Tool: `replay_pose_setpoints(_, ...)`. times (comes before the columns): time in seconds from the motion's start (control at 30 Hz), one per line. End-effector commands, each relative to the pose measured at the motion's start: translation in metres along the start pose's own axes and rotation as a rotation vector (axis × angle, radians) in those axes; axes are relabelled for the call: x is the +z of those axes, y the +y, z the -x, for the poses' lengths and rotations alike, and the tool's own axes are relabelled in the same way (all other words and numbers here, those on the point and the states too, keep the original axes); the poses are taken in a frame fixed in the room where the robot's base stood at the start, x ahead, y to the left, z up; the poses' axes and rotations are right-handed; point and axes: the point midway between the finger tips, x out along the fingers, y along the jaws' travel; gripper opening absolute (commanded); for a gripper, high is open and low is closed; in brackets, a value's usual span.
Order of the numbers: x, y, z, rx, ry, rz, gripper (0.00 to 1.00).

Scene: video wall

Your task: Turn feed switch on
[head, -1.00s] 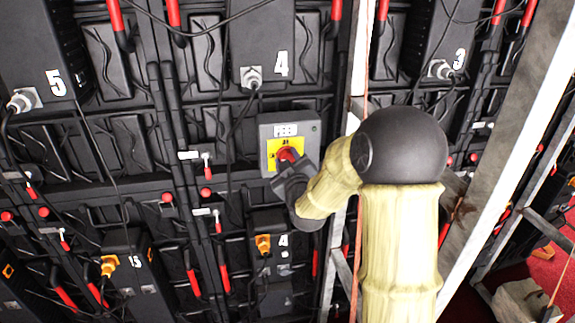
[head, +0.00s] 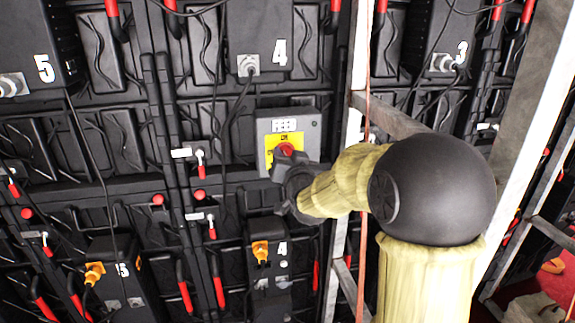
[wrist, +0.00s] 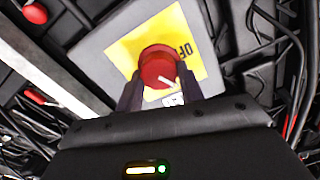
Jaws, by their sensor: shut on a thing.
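The feed switch is a red rotary knob (head: 285,148) on a yellow plate (head: 268,156), set on a grey box (head: 311,131) on the back of the video wall. In the wrist view the knob (wrist: 158,66) carries a white mark pointing to the lower right. The word "OFF" shows on the yellow plate (wrist: 196,58), right of the knob. My gripper (head: 284,162) is at the knob, its dark fingers covering the knob's lower part in the head view. In the wrist view my gripper (wrist: 160,82) has one finger on each side of the knob and is shut on it.
A pale metal upright (head: 352,120) stands close to the right of the switch box, behind my arm. Cables (head: 232,120) hang to its left. A numbered black unit (head: 258,40) is above, and another with an orange plug (head: 260,252) is below.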

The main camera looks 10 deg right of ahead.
Motion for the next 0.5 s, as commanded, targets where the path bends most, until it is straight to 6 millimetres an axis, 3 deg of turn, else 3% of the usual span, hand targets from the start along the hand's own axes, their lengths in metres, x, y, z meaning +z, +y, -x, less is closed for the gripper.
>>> replay_pose_setpoints(0.5,0.0022,0.0026,0.0002,0.001,0.001,-0.415,0.15)
